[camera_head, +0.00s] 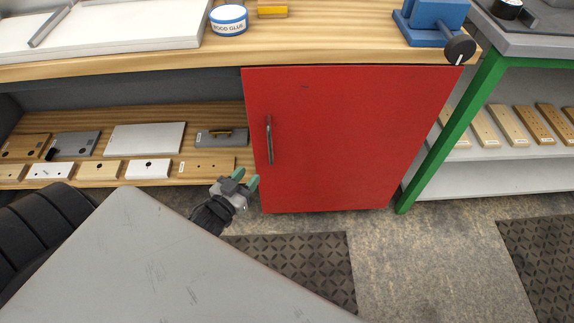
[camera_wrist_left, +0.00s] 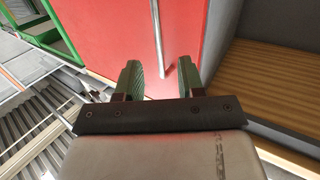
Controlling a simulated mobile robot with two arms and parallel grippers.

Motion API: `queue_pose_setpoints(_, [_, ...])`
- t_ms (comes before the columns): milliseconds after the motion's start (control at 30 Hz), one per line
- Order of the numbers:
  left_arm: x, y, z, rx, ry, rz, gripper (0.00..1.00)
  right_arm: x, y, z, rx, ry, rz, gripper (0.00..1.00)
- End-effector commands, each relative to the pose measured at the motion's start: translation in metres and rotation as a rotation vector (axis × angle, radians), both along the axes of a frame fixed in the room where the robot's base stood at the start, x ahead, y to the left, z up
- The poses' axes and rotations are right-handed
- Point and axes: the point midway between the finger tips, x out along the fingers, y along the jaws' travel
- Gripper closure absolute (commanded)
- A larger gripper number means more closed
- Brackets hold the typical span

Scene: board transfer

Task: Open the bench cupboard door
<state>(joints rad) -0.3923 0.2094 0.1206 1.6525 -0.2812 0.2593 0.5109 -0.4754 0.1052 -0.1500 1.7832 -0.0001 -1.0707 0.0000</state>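The red cupboard door (camera_head: 345,135) is under the wooden bench and looks shut. Its vertical metal handle (camera_head: 269,140) is near the door's left edge. The handle also shows in the left wrist view (camera_wrist_left: 158,40), beyond the fingers and in line with the gap between them. My left gripper (camera_head: 246,179) is below and left of the handle, near the door's lower left edge. Its green fingers (camera_wrist_left: 160,78) are apart with nothing between them, and it does not hold the handle. My right gripper is not in view.
An open shelf (camera_head: 220,168) with several boards lies left of the door. A green bench leg (camera_head: 450,135) stands close to the door's right side. A grey scratched surface (camera_head: 170,265) fills the lower left. Dark mats (camera_head: 300,262) lie on the floor before the door.

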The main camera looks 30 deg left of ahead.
Motion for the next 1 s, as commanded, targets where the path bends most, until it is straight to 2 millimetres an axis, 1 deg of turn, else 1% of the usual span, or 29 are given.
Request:
queue_pose_setpoints(100, [0.004, 0.001, 0.013, 0.002, -0.056, -0.012, 0.62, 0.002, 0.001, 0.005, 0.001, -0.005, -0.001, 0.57])
queue_pose_setpoints(167, [0.007, 0.001, 0.017, 0.001, -0.064, -0.015, 0.62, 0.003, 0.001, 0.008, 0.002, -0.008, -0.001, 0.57])
queue_pose_setpoints(267, [0.019, 0.001, 0.018, 0.001, -0.067, -0.015, 0.62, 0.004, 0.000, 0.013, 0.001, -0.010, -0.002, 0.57])
queue_pose_setpoints(367, [0.036, 0.000, 0.018, 0.002, -0.066, -0.015, 0.62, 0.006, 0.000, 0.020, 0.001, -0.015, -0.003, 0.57])
queue_pose_setpoints(500, [0.064, -0.001, 0.017, 0.001, -0.065, -0.014, 0.62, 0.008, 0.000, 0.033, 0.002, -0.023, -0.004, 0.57])
queue_pose_setpoints(700, [0.096, -0.002, 0.016, 0.001, -0.062, -0.013, 0.62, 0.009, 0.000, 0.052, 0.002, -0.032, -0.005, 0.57])
queue_pose_setpoints(800, [0.105, -0.003, 0.016, 0.002, -0.062, -0.014, 0.62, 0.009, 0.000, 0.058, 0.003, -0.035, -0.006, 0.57])
queue_pose_setpoints(1000, [0.112, -0.003, 0.017, 0.002, -0.060, -0.014, 0.62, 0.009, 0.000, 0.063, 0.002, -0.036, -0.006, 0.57])
